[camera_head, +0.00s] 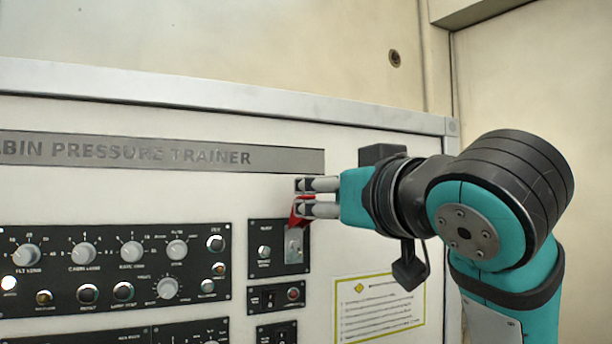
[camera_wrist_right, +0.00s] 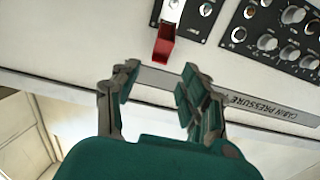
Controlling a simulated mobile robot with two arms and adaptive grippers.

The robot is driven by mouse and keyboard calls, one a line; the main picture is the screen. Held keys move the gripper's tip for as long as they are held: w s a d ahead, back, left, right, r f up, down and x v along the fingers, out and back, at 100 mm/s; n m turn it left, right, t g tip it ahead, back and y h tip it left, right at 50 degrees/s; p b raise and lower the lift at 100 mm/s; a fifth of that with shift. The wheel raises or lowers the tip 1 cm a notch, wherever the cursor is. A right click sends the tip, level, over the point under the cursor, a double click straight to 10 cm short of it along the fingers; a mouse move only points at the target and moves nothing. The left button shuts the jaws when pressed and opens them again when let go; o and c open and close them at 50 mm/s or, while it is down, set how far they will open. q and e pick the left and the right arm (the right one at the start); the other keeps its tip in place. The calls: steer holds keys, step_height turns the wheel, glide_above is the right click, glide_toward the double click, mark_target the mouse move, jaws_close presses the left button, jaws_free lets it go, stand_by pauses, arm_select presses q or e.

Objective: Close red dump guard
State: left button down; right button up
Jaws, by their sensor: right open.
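The red dump guard (camera_head: 297,218) is on a small black switch plate on the white trainer panel. It stands raised, with the silver switch area (camera_head: 293,246) uncovered below it. My right gripper (camera_head: 300,196) is open with its fingertips at the upper end of the guard, partly hiding it. In the right wrist view the red guard (camera_wrist_right: 164,46) lies just beyond the two spread fingers (camera_wrist_right: 158,74), roughly in line with the gap between them. Nothing is between the fingers. I cannot tell whether a finger touches the guard. My left gripper is not in view.
A larger black panel with several knobs (camera_head: 110,265) is to the left. Small switch plates (camera_head: 276,297) lie below the guard. A yellow-bordered label (camera_head: 380,308) is at lower right. The raised title strip (camera_head: 160,153) runs above. The white panel around the guard is mostly flat.

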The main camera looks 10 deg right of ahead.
mark_target(310, 197)
steer(key=p+x, duration=0.2)
steer(key=x, duration=0.4)
steer(key=shift+w, duration=0.1)
steer(key=shift+d, duration=0.1)
steer(key=shift+c, duration=0.2)
jaws_close()
